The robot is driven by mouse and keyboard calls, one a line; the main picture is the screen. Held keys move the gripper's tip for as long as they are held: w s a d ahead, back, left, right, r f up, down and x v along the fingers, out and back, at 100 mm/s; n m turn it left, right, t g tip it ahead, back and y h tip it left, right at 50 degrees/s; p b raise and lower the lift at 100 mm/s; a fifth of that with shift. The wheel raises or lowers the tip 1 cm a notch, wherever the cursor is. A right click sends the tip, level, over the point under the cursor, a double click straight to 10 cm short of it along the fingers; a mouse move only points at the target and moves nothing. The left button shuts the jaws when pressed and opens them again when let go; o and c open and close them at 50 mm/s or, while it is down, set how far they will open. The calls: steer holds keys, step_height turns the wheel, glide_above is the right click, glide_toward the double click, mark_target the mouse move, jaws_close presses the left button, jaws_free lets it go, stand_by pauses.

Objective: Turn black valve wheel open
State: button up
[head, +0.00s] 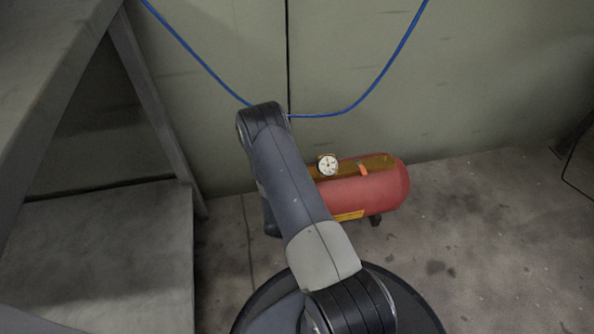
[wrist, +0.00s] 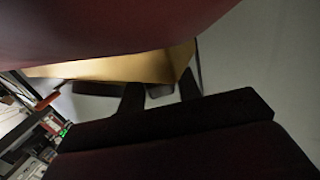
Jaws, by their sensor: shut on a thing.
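A red compressor tank (head: 375,188) lies on the floor by the wall, with a tan plate (head: 378,161), a white dial gauge (head: 328,165) and an orange lever (head: 363,169) on top. My arm hides the tank's left part and my gripper in the head view. In the wrist view, my gripper (wrist: 160,86) has its two dark fingers at the edge of the tan plate, shut on a small dark part (wrist: 159,91), which looks like the black valve wheel. Shadow and the fingers hide most of it, so its turn angle cannot be told. The red tank fills the top of that view.
A grey metal table frame with a lower shelf (head: 100,260) stands close on the left. A blue hose (head: 355,103) hangs along the green wall behind the tank. The concrete floor (head: 490,230) to the right is clear.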

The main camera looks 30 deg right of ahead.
steer(key=n+t+y+b, duration=0.1)
steer(key=n+t+y, duration=0.1)
steer(key=y, duration=0.1)
steer(key=n+t+y+b, duration=0.1)
steer(key=n+y, duration=0.1)
steer(key=y, duration=0.1)
steer(key=shift+d+f+n+t, duration=0.1)
steer(key=shift+d+n+t, duration=0.05)
steer(key=shift+n+t, duration=0.2)
steer(key=shift+n+t+y+b, duration=0.35)
steer(key=shift+n+y, duration=0.65)
steer(key=shift+y, duration=0.55)
steer(key=shift+n+t+y+b, duration=0.25)
steer(key=shift+n+y, duration=0.7)
steer(key=shift+y, duration=0.6)
steer(key=o, duration=0.9)
steer(key=shift+s, duration=0.1)
steer(key=s+p, duration=0.3)
steer(key=s, duration=0.7)
steer(key=shift+s, duration=0.3)
steer(key=shift+o, duration=0.3)
